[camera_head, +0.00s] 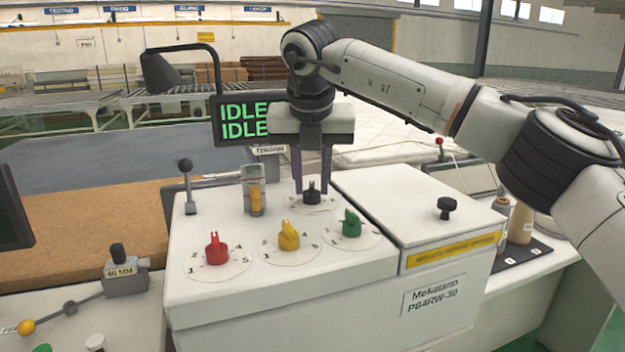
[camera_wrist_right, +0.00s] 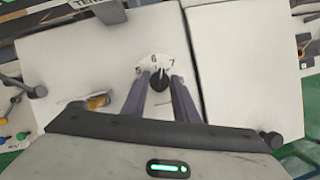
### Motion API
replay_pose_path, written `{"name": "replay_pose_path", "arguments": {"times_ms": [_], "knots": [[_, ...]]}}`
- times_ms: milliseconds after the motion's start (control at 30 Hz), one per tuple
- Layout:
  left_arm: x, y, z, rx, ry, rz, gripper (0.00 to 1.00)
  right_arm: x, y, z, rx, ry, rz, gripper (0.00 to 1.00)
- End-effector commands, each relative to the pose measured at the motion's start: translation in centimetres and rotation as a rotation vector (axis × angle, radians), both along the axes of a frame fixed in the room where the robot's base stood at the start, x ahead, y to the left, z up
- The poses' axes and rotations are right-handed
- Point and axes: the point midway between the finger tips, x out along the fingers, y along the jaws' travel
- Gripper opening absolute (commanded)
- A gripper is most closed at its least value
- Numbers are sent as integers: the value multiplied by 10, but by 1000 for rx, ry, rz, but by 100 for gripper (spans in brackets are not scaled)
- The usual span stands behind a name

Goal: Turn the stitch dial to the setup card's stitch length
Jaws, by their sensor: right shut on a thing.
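The black stitch dial (camera_head: 312,196) stands at the back of the white machine top. In the right wrist view the black dial (camera_wrist_right: 159,83) has a white scale (camera_wrist_right: 153,62) behind it with 5, 6 and 7 readable. Its pointer seems to lie near 6 to 7, but I cannot read it exactly. My right gripper (camera_head: 311,188) comes down from above with its two purple fingers on either side of the dial, shut on it. The fingers hide part of the dial and scale. My left gripper is not in view. I cannot make out a setup card.
Red (camera_head: 215,248), yellow (camera_head: 289,236) and green (camera_head: 351,223) dials sit in front on the machine top. A lever (camera_head: 187,185) and a clear gauge with a yellow part (camera_head: 255,192) stand to the left. A screen (camera_head: 240,122) reads IDLE twice.

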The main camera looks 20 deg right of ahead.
Motion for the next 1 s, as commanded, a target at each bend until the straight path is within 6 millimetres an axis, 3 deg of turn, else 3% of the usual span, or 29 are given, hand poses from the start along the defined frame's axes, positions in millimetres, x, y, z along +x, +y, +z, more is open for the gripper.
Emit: {"name": "replay_pose_path", "arguments": {"times_ms": [500,1000], "knots": [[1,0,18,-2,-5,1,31,2,2,3,-1,-3,-397,4],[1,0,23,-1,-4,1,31,2,3,1,0,-2,-515,4]]}}
